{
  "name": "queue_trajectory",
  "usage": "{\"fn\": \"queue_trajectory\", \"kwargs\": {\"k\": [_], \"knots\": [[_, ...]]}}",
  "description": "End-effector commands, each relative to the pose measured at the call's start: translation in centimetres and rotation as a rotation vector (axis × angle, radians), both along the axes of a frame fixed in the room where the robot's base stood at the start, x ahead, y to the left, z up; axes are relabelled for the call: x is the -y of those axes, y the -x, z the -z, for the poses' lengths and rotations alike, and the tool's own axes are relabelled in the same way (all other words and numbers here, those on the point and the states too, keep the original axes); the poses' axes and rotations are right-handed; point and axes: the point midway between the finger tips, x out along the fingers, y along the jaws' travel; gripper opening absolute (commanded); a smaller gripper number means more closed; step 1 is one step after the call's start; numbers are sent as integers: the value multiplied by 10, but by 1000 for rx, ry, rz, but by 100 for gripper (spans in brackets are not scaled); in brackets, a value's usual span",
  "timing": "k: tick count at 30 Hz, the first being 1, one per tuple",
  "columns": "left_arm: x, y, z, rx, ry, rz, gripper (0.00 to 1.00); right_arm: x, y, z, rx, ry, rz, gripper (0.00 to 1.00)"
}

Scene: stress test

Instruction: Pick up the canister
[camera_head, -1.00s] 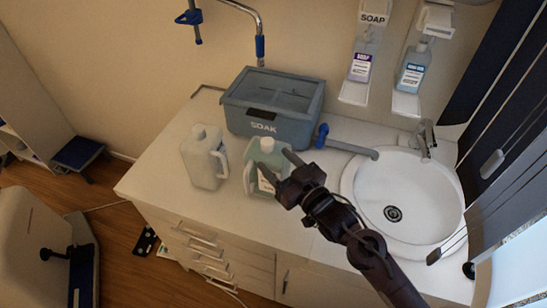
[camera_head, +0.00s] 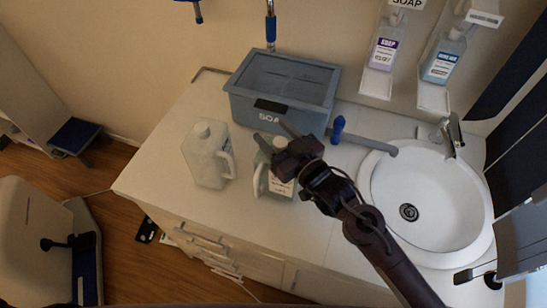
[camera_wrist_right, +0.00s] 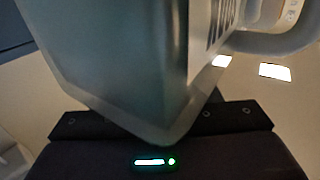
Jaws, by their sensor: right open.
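A pale green canister (camera_head: 262,181) with a handle and a white label stands upright on the white counter, in front of the grey SOAK box. A whitish canister (camera_head: 206,160) with a cap and handle stands to its left. My right gripper (camera_head: 276,138) is open, its fingers at the green canister's upper part and hiding some of it. In the right wrist view a greenish translucent canister (camera_wrist_right: 125,65) fills much of the picture, close to the gripper's dark body. I cannot tell whether the fingers touch it. My left gripper is not in view.
The SOAK box (camera_head: 283,87) stands close behind the green canister. A blue-handled grey tap (camera_head: 365,142) and a white sink (camera_head: 440,185) are to the right. Soap dispensers (camera_head: 385,52) hang on the wall.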

Motion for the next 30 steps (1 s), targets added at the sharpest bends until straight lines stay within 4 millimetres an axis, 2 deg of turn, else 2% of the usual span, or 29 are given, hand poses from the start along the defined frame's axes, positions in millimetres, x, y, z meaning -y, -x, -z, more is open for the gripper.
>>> {"fn": "queue_trajectory", "kwargs": {"k": [3, 6, 8, 14, 18, 27, 30], "knots": [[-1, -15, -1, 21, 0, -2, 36, 0, 1, 2, -6, 2, -1, 56], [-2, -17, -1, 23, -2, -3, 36, -1, 1, 3, -7, 3, -2, 53], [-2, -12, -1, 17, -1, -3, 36, -1, 1, 3, -7, 3, -2, 45], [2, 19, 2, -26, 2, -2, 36, 0, 1, 2, -5, 2, -1, 19], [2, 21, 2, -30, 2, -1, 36, 0, 1, 2, -5, 2, -1, 1], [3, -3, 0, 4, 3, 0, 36, -1, 1, 3, -7, 3, -2, 0], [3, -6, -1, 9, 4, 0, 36, -1, 1, 3, -8, 3, -2, 0]]}}
